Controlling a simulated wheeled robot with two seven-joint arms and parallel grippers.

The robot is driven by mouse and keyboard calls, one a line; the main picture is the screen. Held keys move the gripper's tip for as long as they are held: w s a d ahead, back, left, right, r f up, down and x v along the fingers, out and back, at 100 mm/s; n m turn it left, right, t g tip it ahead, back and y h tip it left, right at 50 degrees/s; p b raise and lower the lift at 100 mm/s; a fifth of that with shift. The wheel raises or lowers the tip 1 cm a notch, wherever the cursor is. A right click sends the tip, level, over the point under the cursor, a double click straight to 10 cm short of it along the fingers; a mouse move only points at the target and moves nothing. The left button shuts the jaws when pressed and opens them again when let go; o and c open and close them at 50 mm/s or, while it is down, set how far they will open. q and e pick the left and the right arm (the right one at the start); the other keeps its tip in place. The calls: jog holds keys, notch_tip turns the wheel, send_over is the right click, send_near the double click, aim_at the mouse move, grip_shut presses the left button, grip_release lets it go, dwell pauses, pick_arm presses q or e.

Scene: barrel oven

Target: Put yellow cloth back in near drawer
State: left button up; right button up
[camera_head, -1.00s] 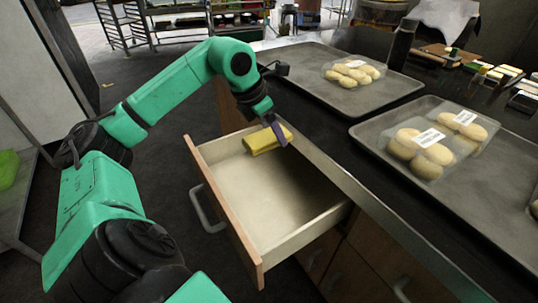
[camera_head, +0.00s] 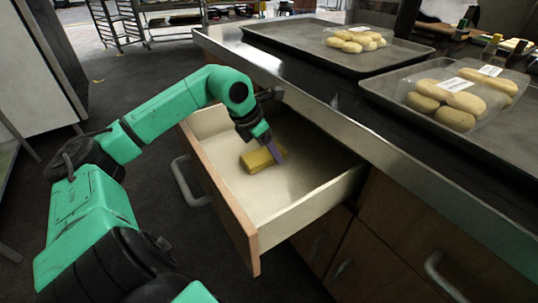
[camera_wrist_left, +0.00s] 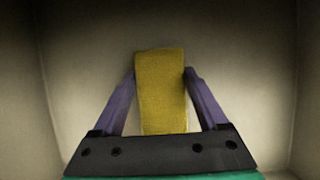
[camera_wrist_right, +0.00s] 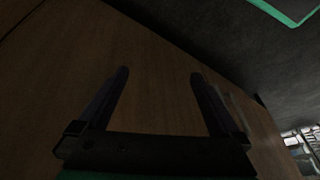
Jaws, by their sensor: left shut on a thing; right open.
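My left gripper (camera_head: 275,153) reaches down into the drawer and is shut on the cloth. In the left wrist view the cloth (camera_wrist_left: 161,90) stands between the two purple fingers (camera_wrist_left: 160,78), with the pale drawer floor and walls around it. I cannot tell whether the cloth touches the drawer floor. In the right wrist view my right gripper (camera_wrist_right: 159,78) is open and empty, in front of a brown wooden panel.
The dark counter (camera_head: 330,105) runs along the drawer's right side. Trays (camera_head: 410,55) with packs of bread rolls (camera_head: 356,38) lie on it. The drawer's wooden front carries a metal handle (camera_head: 182,182). More closed drawers and cupboards (camera_head: 390,230) are below the counter. The near half of the drawer is empty.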

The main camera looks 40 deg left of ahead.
pick_arm(q)
jog(key=shift+f, duration=0.2)
jog(key=shift+r, duration=0.1)
pick_arm(e)
jog(key=shift+w+a+f, duration=0.15)
jog(key=shift+a, duration=0.1)
jog(key=shift+f, duration=0.1)
pick_arm(q)
jog(key=o, duration=1.5)
jog(key=shift+o, duration=0.2)
pick_arm(e)
jog(key=shift+w+a, duration=0.1)
jog(key=shift+a, duration=0.1)
